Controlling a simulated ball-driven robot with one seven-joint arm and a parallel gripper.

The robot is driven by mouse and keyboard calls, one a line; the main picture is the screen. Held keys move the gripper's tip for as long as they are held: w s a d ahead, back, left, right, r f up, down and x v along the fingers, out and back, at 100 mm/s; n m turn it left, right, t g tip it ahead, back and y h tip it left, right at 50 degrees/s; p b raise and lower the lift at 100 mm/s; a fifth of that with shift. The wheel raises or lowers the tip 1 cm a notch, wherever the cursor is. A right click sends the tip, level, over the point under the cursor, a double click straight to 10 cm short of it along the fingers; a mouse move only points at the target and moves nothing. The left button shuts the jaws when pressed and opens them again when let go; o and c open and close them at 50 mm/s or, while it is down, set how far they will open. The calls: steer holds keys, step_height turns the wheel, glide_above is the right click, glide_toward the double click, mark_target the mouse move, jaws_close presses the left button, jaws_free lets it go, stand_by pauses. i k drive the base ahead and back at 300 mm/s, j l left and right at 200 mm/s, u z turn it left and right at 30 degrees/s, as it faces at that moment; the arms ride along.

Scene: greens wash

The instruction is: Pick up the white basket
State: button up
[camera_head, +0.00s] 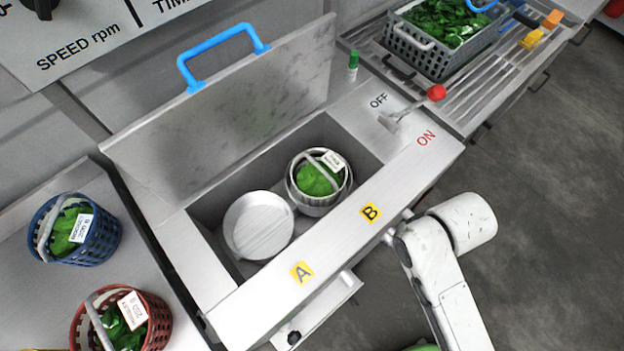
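The white basket (291,186) stands upright inside the open steel machine, in the round holder beside the yellow B label. It holds green leaves and has a white tag and a handle arched over the top. Its lower part is hidden in the holder. Part of my white arm shows at the lower right, in front of the machine. My gripper's fingers do not show.
An empty round holder (259,226) sits beside the basket, near label A. The machine's lid (230,100) with blue handle stands raised behind. A red-knobbed lever (436,92) is at the right. A blue basket (98,240) and a red basket (158,325) stand left.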

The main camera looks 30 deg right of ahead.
mark_target(318, 183)
steer(key=k+j+u, duration=0.15)
steer(key=k+u, duration=0.35)
steer(key=k, duration=0.15)
steer(key=l+u, duration=0.15)
steer(key=u, duration=0.25)
steer(key=l+u, duration=0.15)
steer(key=u, duration=0.3)
steer(key=l+u, duration=0.15)
steer(key=u, duration=0.25)
steer(key=l+u, duration=0.15)
steer(key=u, duration=0.25)
steer(key=k+l, duration=0.1)
steer(key=l, duration=2)
steer(key=i, duration=0.15)
steer(key=u, duration=0.05)
